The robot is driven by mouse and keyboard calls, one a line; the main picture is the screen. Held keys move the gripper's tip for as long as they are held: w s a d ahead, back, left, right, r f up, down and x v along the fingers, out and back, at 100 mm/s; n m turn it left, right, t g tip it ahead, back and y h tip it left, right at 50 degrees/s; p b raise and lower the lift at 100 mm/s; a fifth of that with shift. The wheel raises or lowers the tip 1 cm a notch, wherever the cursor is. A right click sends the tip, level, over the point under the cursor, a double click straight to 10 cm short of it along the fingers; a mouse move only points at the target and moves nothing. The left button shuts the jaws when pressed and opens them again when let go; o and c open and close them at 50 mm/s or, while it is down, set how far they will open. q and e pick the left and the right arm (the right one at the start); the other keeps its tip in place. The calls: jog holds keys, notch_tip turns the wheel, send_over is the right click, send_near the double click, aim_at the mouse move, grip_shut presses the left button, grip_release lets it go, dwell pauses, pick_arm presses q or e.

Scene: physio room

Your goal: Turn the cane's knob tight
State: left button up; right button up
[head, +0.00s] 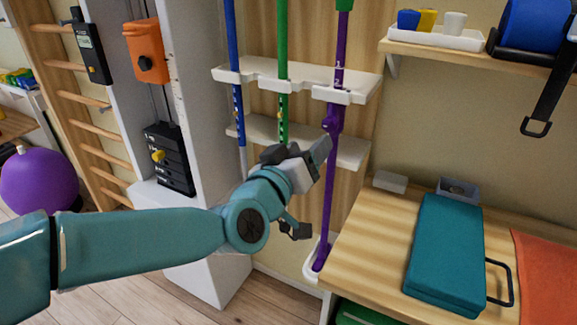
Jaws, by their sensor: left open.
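A purple cane (329,190) stands upright in the white rack (355,85), with white marks on its upper part. Its purple knob (335,121) sticks out from the shaft just below the upper rack shelf. My left gripper (325,147) is open, with its fingers pointing up and right, just below the knob and in front of the shaft. The fingers partly cover the cane there, and I cannot tell whether they touch it. My right gripper is not in view.
A blue cane (234,50) and a green cane (282,50) stand left of the purple one. A wooden table (372,215) at right bears a teal case (446,250) and a small white block (390,182). A shelf (480,52) juts out above it.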

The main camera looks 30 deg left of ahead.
pick_arm(q)
jog(key=s, duration=0.7)
jog(key=shift+a+p, duration=0.15)
jog(key=shift+p, duration=0.15)
notch_tip(320, 180, down, 29)
jog(key=w+m+g, duration=0.1)
jog(key=w+g, duration=0.2)
jog(key=g, duration=0.5)
jog(key=s+d+f+m+g+h, duration=0.15)
jog(key=s+f, duration=0.25)
jog(key=f, duration=0.4)
jog(key=s+d+f+n+g+y, duration=0.1)
jog(key=s+d+f+g, duration=0.15)
jog(key=s+f, duration=0.4)
jog(key=s+d+f+m+g+h, duration=0.1)
jog(key=s+d+f+g+h, duration=0.25)
jog(key=s+f+g, duration=0.4)
notch_tip(320, 180, up, 18)
jog(key=s+t+y+p, duration=0.1)
jog(key=s+t+p, duration=0.1)
jog(key=p, duration=1.6)
jog(key=shift+d+p, duration=0.15)
jog(key=shift+p, duration=0.25)
